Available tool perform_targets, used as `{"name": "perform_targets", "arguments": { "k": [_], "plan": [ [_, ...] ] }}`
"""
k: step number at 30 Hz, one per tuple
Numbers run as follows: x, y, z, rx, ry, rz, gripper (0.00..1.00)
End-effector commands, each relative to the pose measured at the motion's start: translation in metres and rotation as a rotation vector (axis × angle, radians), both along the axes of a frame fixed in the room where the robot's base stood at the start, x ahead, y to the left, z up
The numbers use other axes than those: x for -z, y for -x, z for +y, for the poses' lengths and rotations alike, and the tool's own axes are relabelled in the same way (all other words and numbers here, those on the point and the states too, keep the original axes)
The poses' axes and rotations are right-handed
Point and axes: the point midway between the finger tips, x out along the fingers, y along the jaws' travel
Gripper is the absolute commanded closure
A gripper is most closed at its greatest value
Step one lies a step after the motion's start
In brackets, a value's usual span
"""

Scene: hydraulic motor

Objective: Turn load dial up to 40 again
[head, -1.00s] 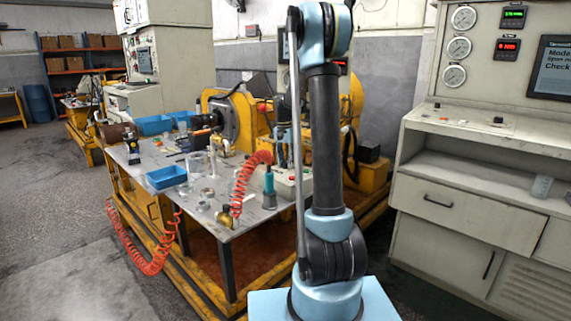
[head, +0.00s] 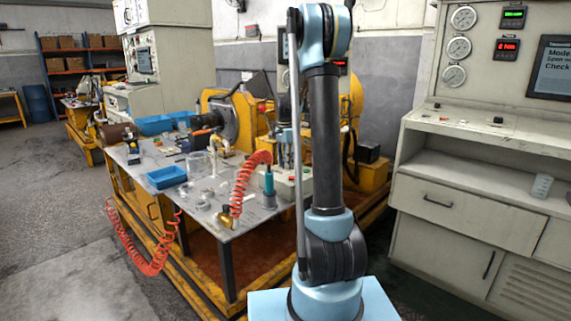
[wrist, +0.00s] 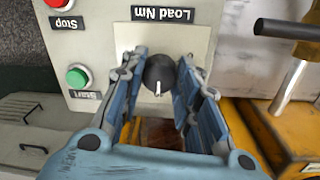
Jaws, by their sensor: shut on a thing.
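The load dial (wrist: 160,70) is a round black knob with a white pointer mark in the wrist view. Its pointer points nearly straight down in the picture, slightly left. It sits on a pale control box (wrist: 97,45) beside an upside-down "Load Nm" label (wrist: 163,14). My gripper (wrist: 160,78) is shut on the dial, one blue finger on each side. No scale numbers can be read around the dial. In the head view my gripper (head: 284,138) is small and partly behind my arm, above the control box (head: 303,183); the dial is hidden there.
A red stop button (wrist: 68,22) and a green start button (wrist: 77,76) are beside the dial. The wall panel has a green readout (head: 513,12) and a red readout (head: 507,46), digits too small to read surely.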

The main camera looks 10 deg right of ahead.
Motion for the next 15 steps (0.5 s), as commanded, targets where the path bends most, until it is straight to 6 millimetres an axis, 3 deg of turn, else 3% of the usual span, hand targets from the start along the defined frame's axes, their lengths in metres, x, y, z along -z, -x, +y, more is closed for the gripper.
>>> {"name": "perform_targets", "arguments": {
  "k": [8,9,11,12,15],
  "plan": [
    [0.0000,0.0001,0.0012,-0.001,-0.002,0.000,0.94],
    [0.0000,0.0000,0.0012,-0.002,-0.002,0.000,0.68],
    [0.0000,0.0000,0.0012,-0.002,-0.002,0.000,0.54],
    [0.0000,0.0001,0.0011,-0.002,-0.002,0.000,0.49],
    [0.0000,-0.0001,0.0008,-0.002,-0.001,0.000,0.49]
  ]
}}
